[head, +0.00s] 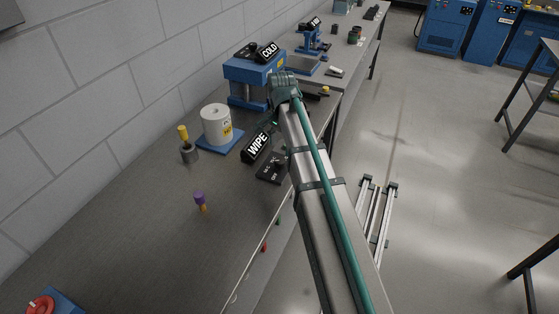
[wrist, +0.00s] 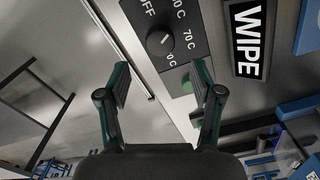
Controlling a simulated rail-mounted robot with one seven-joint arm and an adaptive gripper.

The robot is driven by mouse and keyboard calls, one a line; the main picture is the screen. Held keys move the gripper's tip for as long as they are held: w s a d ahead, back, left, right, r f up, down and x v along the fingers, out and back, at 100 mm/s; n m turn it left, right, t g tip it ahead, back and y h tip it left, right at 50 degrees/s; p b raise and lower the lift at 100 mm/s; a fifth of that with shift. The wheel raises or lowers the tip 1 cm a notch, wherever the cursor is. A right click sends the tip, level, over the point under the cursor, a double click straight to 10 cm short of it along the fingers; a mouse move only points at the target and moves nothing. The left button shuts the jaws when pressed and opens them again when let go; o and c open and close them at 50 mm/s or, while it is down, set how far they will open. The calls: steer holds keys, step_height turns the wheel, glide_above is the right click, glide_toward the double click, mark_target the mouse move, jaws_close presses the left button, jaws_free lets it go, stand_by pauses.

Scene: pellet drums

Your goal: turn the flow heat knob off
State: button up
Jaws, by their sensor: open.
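The flow heat knob is most likely the round black knob (wrist: 160,43) in the wrist view. It sits on a dark panel (wrist: 196,14) with white labels, including OFF at upper left and 70 C at right. Its white mark seems to point up and right, away from OFF. The panel also shows in the head view (head: 268,176), on the bench beside my arm. My gripper (wrist: 160,84) is open and empty. In the wrist view its fingers stand either side of and below the knob, apart from it. In the head view the fingertips are hard to make out.
A black WIPE block (head: 257,148) is close beside the panel. A white roll (head: 216,124) on a blue base, a yellow-topped item (head: 184,134) and a blue press (head: 252,72) stand nearby. The near bench is mostly clear.

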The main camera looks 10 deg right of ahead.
mark_target(281, 160)
steer(key=shift+f+p, duration=0.95)
steer(key=shift+f, duration=3)
steer(key=shift+c, duration=0.3)
steer(key=c, duration=1.1)
